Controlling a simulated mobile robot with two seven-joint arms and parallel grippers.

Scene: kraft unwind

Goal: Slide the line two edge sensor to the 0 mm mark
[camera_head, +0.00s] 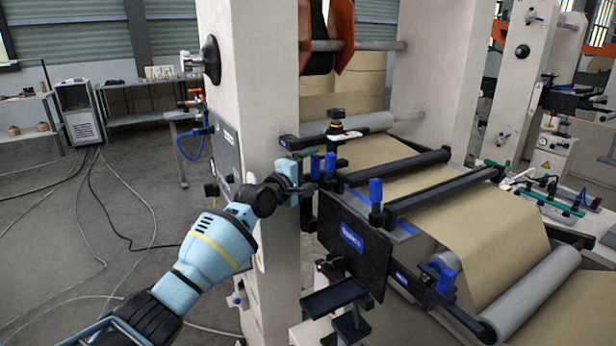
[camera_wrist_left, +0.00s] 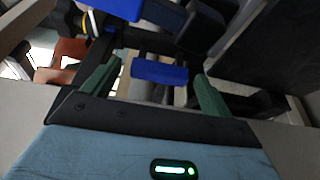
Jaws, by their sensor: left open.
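My left gripper (camera_head: 311,187) reaches in from the left, beside the near machine's pale upright and close to blue-capped fittings on its dark crossbars. In the left wrist view the green fingers of my left gripper (camera_wrist_left: 157,82) stand apart, open. A blue block (camera_wrist_left: 160,72) appears in the gap between them; I cannot tell whether they touch it. In the head view a blue upright piece (camera_head: 330,165) stands just beyond the gripper, and another blue knob (camera_head: 376,192) stands to its right. Which piece is the edge sensor is unclear. No 0 mm mark is readable. My right gripper is out of view.
A brown kraft web (camera_head: 470,215) runs under black crossbars (camera_head: 445,190) to a grey roller (camera_head: 530,290). A dark display panel (camera_head: 352,248) hangs below the gripper's right side. The pale upright (camera_head: 250,90) stands close behind my arm. Cables lie on the floor at left.

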